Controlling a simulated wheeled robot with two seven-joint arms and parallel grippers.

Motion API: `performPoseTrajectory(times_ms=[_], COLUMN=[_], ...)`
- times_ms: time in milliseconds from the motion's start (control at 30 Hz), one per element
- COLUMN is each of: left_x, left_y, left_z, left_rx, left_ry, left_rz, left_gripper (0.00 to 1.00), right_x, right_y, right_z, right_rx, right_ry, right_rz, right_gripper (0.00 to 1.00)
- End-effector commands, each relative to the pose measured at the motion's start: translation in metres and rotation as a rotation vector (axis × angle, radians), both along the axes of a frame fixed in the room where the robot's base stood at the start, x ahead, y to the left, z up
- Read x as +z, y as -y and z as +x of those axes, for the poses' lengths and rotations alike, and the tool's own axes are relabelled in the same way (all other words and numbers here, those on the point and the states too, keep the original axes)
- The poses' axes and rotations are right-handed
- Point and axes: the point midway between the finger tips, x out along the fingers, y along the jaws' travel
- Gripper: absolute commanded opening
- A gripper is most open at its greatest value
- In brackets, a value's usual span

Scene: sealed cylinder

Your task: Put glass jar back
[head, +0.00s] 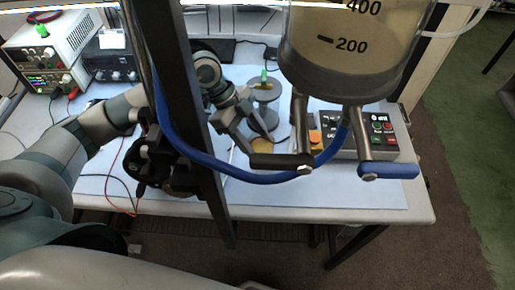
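A large clear cylinder (345,50) marked 200 and 400 fills the upper right, close to my head camera; its contents look tan. Further back on the table stands a small upright piece (266,88) with a grey round top and a green tip; I cannot tell whether it is the glass jar. My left gripper (260,142) points down just left of this piece, its fingers apart. A tan disc (263,146) lies by the fingertips, partly behind a black valve handle. I cannot tell whether the fingers touch anything. My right gripper is not in view.
A dark post (190,110) with a blue hose (260,178) stands close in front, covering part of my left arm. Black and blue valve handles (388,170) hang below the cylinder. A control box (360,140) sits at right; a power supply (50,50) at back left.

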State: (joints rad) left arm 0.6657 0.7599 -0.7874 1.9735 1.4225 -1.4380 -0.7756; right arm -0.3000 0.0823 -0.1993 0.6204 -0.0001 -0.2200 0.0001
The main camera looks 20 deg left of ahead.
Motion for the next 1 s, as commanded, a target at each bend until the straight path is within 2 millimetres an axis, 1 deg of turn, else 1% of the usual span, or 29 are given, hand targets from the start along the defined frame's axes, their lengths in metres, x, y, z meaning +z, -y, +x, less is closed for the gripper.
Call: performPoseTrajectory(times_ms=[167,267,500,600,967,1000], left_x=[0.000,-0.004,-0.030,-0.036,-0.040,-0.040], left_y=[0.000,0.000,0.001,0.000,0.000,0.000], left_z=[0.000,0.000,-0.001,-0.001,0.000,0.000], left_rx=[0.000,0.000,0.001,-0.002,-0.001,-0.001], left_ry=[0.000,-0.001,-0.004,-0.001,0.001,-0.001], left_rz=[-0.001,-0.001,-0.001,-0.001,0.000,0.000], left_gripper=[0.19,0.19,0.19,0.19,0.19,0.53], right_x=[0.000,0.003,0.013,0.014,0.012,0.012], right_y=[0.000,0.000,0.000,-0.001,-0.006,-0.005], right_z=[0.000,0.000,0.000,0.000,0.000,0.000], right_rx=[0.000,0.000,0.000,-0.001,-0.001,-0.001], right_ry=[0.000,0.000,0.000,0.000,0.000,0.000], right_rz=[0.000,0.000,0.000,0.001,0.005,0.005], right_gripper=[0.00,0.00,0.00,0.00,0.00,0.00])
